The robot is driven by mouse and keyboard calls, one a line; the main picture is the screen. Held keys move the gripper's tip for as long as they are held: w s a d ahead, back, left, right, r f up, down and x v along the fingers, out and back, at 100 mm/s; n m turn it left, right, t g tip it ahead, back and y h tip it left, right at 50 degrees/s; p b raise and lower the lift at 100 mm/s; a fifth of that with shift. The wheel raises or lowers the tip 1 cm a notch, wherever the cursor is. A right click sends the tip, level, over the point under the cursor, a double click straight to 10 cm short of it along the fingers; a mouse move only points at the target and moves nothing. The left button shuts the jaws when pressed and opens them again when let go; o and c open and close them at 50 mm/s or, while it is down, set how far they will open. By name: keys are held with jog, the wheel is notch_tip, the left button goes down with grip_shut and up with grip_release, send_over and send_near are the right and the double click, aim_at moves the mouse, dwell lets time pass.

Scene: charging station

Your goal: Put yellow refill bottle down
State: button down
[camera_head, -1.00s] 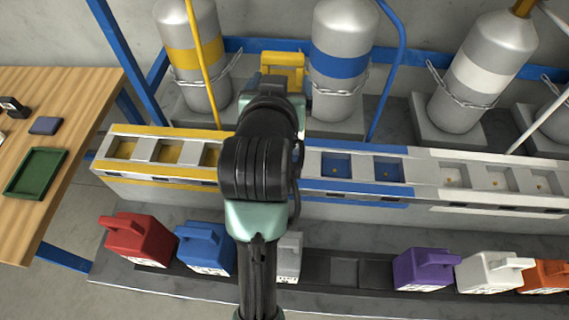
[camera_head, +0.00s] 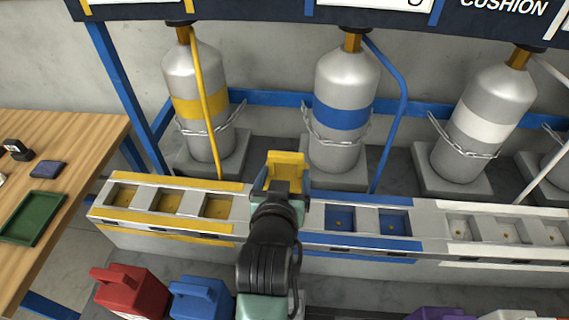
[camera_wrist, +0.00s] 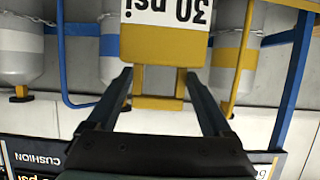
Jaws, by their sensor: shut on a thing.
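The yellow refill bottle (camera_head: 287,160) is held by my gripper (camera_head: 281,193) over the slotted rack (camera_head: 150,226), between the yellow and blue slot sections. In the head view my wrist and gripper hide its lower part and the slot behind. I cannot tell whether it touches the rack. In the wrist view the bottle (camera_wrist: 165,45) shows a white "30 psi" label and a yellow handle frame. The fingers of my gripper (camera_wrist: 160,78) sit on both sides of this frame.
Grey cylinders with yellow (camera_head: 200,106), blue (camera_head: 343,118) and white (camera_head: 475,126) bands stand behind the rack. Red (camera_head: 130,290) and blue (camera_head: 203,298) bottles stand in front. A wooden table (camera_head: 75,135) with a green tray (camera_head: 30,216) is at the left.

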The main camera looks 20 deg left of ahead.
dwell(0.4)
grip_release()
jog(key=shift+f, duration=0.3)
jog(key=shift+r, duration=0.2)
jog(key=v, duration=1.2)
jog(key=shift+b, duration=0.4)
